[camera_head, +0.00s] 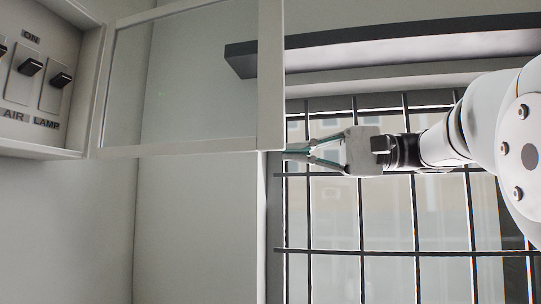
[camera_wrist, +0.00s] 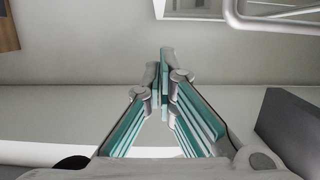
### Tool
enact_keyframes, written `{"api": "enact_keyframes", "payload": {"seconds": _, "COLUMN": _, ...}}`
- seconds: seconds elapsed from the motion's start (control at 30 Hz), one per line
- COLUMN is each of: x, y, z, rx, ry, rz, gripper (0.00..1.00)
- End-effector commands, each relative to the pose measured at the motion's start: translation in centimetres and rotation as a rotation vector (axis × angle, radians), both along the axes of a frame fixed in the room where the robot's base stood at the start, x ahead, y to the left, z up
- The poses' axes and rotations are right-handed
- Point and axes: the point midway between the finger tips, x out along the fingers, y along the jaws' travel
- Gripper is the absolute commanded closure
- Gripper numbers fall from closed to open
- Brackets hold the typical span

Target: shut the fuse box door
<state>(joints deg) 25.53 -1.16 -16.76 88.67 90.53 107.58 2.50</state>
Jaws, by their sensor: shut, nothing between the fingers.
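The fuse box (camera_head: 40,80) is on the wall at the left of the head view, with several black switches inside. Its door (camera_head: 270,75), a pale frame around a clear pane, stands open and reaches right from the box. My gripper (camera_head: 287,152) is shut and empty, its tips pointing left at the lower corner of the door's free edge. I cannot tell whether they touch it. In the wrist view my gripper (camera_wrist: 165,62) also shows its fingertips together with nothing between them.
A barred window (camera_head: 390,220) lies behind my arm. A dark shelf (camera_head: 400,48) runs above it. The wall below the door (camera_head: 190,230) is clear. A pale rounded frame shows at the wrist view's upper right; I cannot tell what it belongs to.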

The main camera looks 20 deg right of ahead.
Motion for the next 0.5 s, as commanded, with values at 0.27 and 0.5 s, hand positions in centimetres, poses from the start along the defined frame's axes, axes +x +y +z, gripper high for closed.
{"api": "enact_keyframes", "payload": {"seconds": 0.27, "x": 2.2, "y": 5.2, "z": 0.0, "rx": 0.000, "ry": 0.001, "rz": 0.004, "gripper": 1.00}}
{"api": "enact_keyframes", "payload": {"seconds": 0.5, "x": 1.0, "y": 7.9, "z": 0.1, "rx": 0.000, "ry": 0.001, "rz": -0.001, "gripper": 1.00}}
